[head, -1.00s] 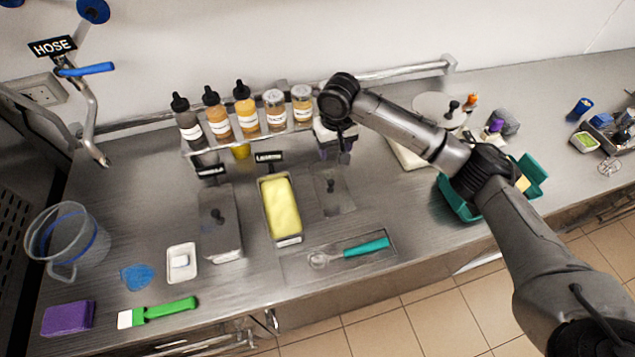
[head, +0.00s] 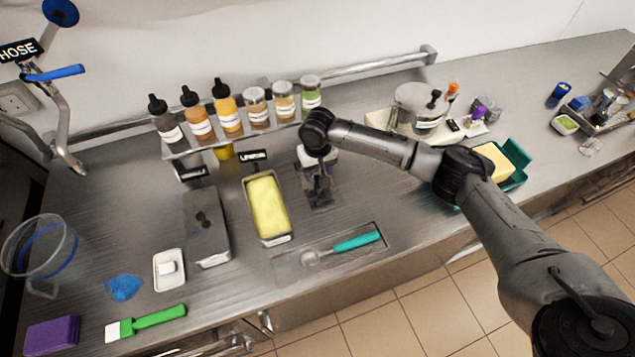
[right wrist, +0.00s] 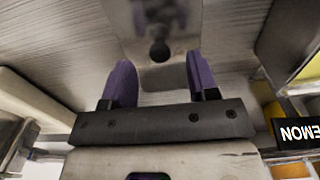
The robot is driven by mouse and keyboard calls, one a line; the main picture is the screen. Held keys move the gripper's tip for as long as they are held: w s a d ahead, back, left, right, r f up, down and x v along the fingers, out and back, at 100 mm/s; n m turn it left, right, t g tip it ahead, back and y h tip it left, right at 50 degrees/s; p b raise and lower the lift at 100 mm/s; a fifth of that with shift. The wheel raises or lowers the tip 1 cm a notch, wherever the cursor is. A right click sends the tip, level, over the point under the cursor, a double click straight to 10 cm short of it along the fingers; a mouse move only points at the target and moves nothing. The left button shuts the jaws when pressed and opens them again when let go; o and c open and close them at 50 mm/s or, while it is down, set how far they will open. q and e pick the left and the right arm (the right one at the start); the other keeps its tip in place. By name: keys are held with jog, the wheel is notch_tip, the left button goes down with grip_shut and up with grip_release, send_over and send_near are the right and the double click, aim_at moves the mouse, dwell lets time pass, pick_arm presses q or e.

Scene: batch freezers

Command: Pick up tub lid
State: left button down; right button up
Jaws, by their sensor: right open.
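A flat grey metal lid with a dark round knob lies on the counter right of the open tub of yellow ice cream (head: 267,207). In the right wrist view the lid (right wrist: 200,22) shows with its knob (right wrist: 159,50) just beyond and between the fingertips. My right gripper (head: 318,188) points down over this lid and covers much of it in the head view. Its purple fingers are open and empty in the right wrist view (right wrist: 160,72). Another grey tub (head: 207,232) on the left has a knobbed lid on it. My left gripper is not in view.
A rack of bottles and jars (head: 240,131) stands behind the tubs, close to my right gripper. A teal-handled scoop (head: 352,243) lies in front on a tray. A teal container (head: 516,158) is to the right. Bare counter lies between the gripper and the container.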

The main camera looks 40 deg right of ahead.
jog(key=shift+f, duration=1.35)
jog(key=shift+c, duration=0.5)
grip_shut()
